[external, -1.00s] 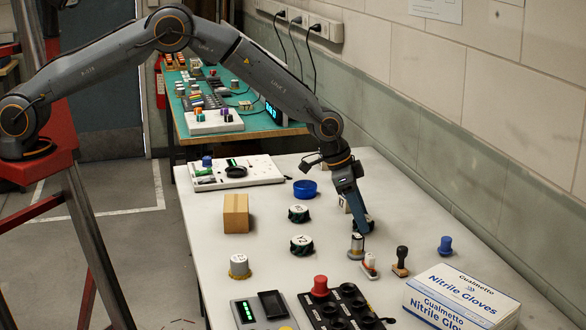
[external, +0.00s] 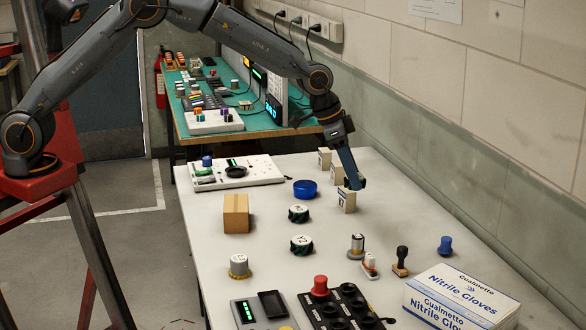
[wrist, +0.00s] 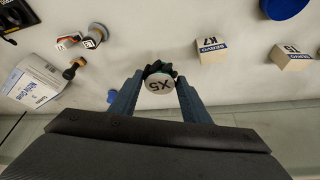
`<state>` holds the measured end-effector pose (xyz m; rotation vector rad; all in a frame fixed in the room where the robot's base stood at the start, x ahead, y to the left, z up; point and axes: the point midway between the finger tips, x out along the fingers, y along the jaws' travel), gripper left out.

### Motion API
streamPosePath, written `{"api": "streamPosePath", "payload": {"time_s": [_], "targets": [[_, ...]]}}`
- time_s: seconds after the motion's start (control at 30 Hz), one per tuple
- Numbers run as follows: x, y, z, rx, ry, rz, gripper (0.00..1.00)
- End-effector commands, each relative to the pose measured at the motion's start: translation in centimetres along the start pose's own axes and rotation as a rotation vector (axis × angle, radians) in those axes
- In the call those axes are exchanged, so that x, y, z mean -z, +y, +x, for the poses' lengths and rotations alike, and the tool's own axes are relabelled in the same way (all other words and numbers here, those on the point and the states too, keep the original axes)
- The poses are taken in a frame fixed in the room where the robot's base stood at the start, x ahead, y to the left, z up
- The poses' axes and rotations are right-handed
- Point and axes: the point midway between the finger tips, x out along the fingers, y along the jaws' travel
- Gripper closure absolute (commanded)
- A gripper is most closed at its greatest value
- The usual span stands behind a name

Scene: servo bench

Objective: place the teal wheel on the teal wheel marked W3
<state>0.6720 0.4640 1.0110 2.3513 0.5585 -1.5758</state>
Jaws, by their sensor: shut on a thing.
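My gripper (external: 354,185) is shut on a dark teal wheel, whose pale round top reads X5 in the wrist view (wrist: 159,84). One finger is on each side of it. In the external view the fingers largely hide this wheel, and it is in the air in front of the white boxes. Two more dark teal wheels with white tops stand on the bench, the far wheel (external: 299,214) and the near wheel (external: 302,246). They are left of my gripper and apart from each other. Their markings are too small to read, so I cannot tell which is W3.
Several white boxes (external: 347,203) stand close by my gripper. A blue bowl (external: 305,189) and a cardboard box (external: 235,213) are farther left. Stamps (external: 401,262), a blue knob (external: 445,246) and a glove box (external: 462,297) stand nearer. Bare bench lies right of the wheels.

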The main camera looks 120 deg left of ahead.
Motion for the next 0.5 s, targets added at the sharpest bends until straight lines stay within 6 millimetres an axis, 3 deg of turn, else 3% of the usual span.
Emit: {"api": "streamPosePath", "payload": {"time_s": [0.3,0.5], "targets": [[-7.6,-2.8,-5.5,0.065,0.0,-0.152,0.8],[-11.0,-3.5,-7.2,0.086,0.001,-0.209,0.8]]}}
